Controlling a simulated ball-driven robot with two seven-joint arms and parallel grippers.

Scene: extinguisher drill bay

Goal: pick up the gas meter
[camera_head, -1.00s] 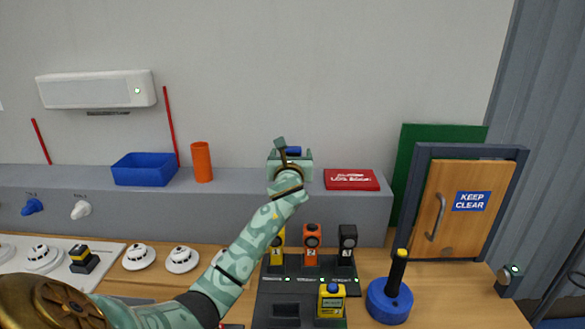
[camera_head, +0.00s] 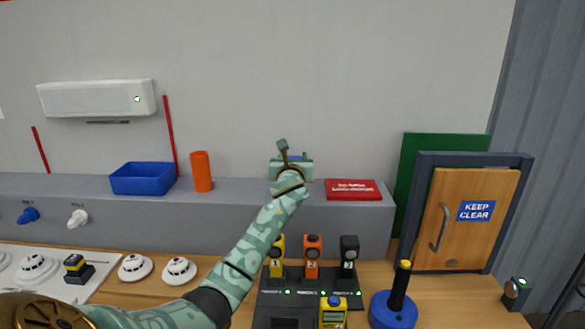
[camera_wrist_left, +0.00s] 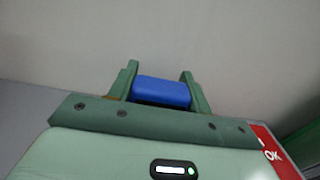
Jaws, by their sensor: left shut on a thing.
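A yellow handheld device with a dark blue top and a small display (camera_head: 333,312), which looks like the gas meter, stands on the dark dock at the bottom of the head view. Its lower part is cut off by the frame edge. My left gripper (camera_head: 294,157) is over the grey ledge, well behind and above that device. It is shut on a blue thing, whose rounded blocky end (camera_wrist_left: 161,93) shows between the two fingers in the left wrist view. The rest of it is hidden by the gripper. My right gripper is not in view.
The dock (camera_head: 260,300) holds a yellow, an orange (camera_head: 312,257) and a black unit in a row. A blue base with a black post (camera_head: 393,308) stands to its right.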

